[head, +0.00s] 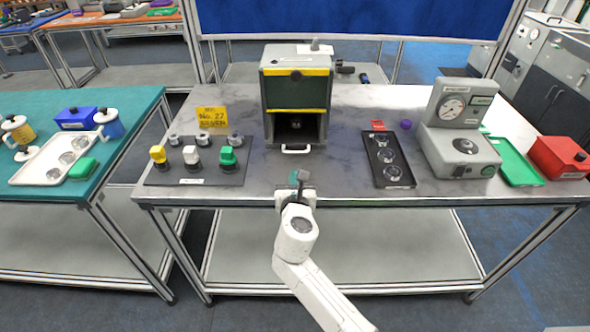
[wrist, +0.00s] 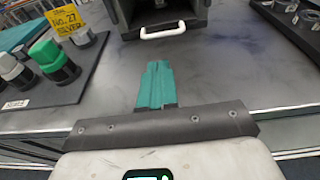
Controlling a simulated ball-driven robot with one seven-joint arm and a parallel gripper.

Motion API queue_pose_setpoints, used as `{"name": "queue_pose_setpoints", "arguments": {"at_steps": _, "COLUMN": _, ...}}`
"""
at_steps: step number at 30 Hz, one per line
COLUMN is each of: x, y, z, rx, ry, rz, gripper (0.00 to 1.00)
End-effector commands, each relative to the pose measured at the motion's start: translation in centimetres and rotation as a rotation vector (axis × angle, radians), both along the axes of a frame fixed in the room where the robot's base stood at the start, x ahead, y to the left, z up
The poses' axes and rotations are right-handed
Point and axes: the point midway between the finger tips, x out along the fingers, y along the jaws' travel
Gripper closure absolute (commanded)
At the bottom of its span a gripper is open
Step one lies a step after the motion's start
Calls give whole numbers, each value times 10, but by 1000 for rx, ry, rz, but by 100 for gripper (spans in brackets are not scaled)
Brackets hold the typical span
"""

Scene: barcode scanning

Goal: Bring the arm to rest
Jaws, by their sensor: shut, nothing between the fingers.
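My gripper (head: 301,178) is over the front edge of the grey table (head: 340,178), on the end of my white arm that reaches in from below. In the wrist view its teal fingers (wrist: 155,84) lie side by side, shut with nothing between them. They point toward the white handle of the box at the back. No object touches the fingers in either view.
A black board (head: 197,172) with several coloured-top items lies left. A black tray (head: 388,160) and a gauge device (head: 458,145) are right. Table around the gripper is bare.

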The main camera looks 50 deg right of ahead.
Motion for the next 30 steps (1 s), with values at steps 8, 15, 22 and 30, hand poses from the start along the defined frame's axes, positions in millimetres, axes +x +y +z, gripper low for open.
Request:
{"name": "queue_pose_setpoints", "arguments": {"at_steps": 8, "x": -13, "y": 16, "z": 4, "rx": 0, "ry": 0, "rz": 0, "gripper": 100}}
{"name": "queue_pose_setpoints", "arguments": {"at_steps": 15, "x": -13, "y": 17, "z": 5, "rx": 0, "ry": 0, "rz": 0, "gripper": 100}}
{"name": "queue_pose_setpoints", "arguments": {"at_steps": 22, "x": -50, "y": 17, "z": -13, "rx": 297, "ry": -188, "rz": -156, "gripper": 100}}
{"name": "queue_pose_setpoints", "arguments": {"at_steps": 30, "x": -136, "y": 50, "z": -67, "rx": 999, "ry": -587, "rz": -663, "gripper": 100}}
